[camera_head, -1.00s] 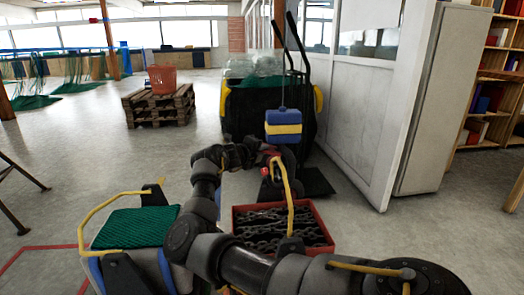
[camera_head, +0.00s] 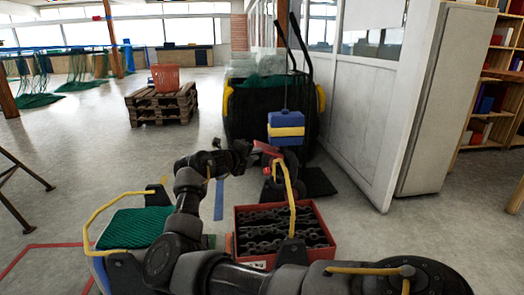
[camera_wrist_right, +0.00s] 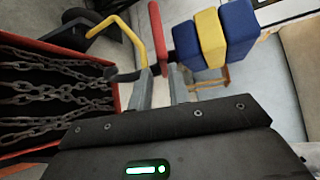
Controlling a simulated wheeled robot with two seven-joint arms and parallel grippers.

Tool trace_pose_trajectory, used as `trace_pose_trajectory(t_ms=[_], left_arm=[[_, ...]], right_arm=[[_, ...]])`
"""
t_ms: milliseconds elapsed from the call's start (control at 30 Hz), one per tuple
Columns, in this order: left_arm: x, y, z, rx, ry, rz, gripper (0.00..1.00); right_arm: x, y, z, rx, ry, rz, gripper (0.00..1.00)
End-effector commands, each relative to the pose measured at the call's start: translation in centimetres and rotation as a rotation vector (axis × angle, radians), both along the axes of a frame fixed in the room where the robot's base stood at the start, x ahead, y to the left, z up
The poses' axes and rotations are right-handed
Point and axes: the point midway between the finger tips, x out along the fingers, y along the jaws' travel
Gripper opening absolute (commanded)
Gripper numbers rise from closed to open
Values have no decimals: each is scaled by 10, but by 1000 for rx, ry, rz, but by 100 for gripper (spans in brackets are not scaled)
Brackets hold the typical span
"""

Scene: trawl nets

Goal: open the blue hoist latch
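A blue and yellow striped block (camera_head: 286,128) hangs from a thin cable in front of the dark cart; it also shows in the right wrist view (camera_wrist_right: 211,38). A red lever (camera_wrist_right: 157,35) stands beside the block in the right wrist view, and it shows small in the head view (camera_head: 266,149). I cannot make out a separate blue latch. My right gripper (camera_head: 254,150) reaches the lever's area. In the wrist view its grey fingertips (camera_wrist_right: 161,78) are apart, with the lever's lower end between or just beyond them; contact is unclear. My left gripper is out of view.
A red box (camera_head: 242,222) of dark chains stands on the floor close by; its rim also shows in the wrist view (camera_wrist_right: 60,47). A dark cart (camera_head: 262,112) and a white partition (camera_head: 365,125) stand behind. A wooden pallet (camera_head: 162,107) is far left.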

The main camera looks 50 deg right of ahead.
Motion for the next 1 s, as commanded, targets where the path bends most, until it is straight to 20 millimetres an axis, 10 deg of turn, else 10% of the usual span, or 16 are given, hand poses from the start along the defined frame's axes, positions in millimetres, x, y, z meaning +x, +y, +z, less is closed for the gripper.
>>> trace_pose_trajectory(t_ms=[300,1000], left_arm=[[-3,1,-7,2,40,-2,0],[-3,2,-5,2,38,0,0]], right_arm=[[-3,36,9,-1,1,-1,18],[-5,37,10,-11,42,-2,18]])
